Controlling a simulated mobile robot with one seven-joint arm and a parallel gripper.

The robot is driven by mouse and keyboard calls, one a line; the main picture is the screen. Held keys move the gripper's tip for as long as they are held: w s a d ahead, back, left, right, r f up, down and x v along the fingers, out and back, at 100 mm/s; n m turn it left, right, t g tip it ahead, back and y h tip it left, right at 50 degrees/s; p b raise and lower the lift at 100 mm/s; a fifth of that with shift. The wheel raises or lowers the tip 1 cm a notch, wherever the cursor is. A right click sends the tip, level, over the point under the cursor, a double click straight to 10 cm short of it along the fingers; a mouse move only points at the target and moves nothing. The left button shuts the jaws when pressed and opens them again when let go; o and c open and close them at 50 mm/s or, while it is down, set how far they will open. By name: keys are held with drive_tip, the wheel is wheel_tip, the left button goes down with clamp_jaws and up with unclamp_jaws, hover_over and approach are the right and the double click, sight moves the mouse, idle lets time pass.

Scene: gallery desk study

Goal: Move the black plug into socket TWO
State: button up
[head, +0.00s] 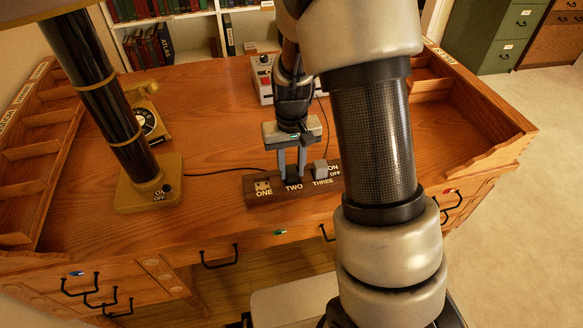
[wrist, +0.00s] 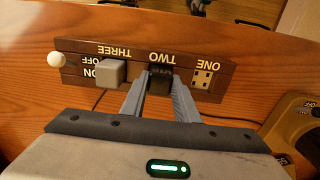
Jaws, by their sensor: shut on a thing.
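The brown socket strip (head: 256,197) lies on the desk, with sockets labelled ONE, TWO and THREE. My gripper (head: 291,177) points down at socket TWO, its two grey fingers closed on the black plug (head: 292,181). In the wrist view the black plug (wrist: 159,80) sits between the fingertips, directly at the place labelled TWO. I cannot tell how deep it is in the socket, whose holes are hidden. Socket ONE (wrist: 203,78) is empty, with its holes showing. A grey plug (wrist: 111,71) stands in socket THREE, and also shows in the head view (head: 320,167).
A white round knob (wrist: 57,60) is at the strip's ON/OFF end. A brass lamp (head: 150,190) and a yellow telephone (head: 148,120) stand left. A box with a red knob (head: 264,75) stands behind my gripper. Dark cords cross the desk. Front-left desktop is clear.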

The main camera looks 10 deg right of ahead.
sight(291, 169)
drive_tip(key=shift+f, duration=0.15)
drive_tip(key=o, duration=1.1)
wheel_tip(291, 169, up, 12)
drive_tip(key=p, duration=0.2)
drive_tip(key=s+r+t, duration=0.2)
drive_tip(key=s+r, duration=0.3)
drive_tip(key=s, duration=0.1)
drive_tip(key=s+r+t, duration=0.1)
drive_tip(key=s+r, duration=0.4)
drive_tip(key=s, duration=0.1)
drive_tip(key=s+r+t, duration=0.2)
drive_tip(key=s+r, duration=0.3)
drive_tip(key=s, duration=0.1)
drive_tip(key=shift+s+r+t, duration=0.15)
drive_tip(key=shift+r+t, duration=0.15)
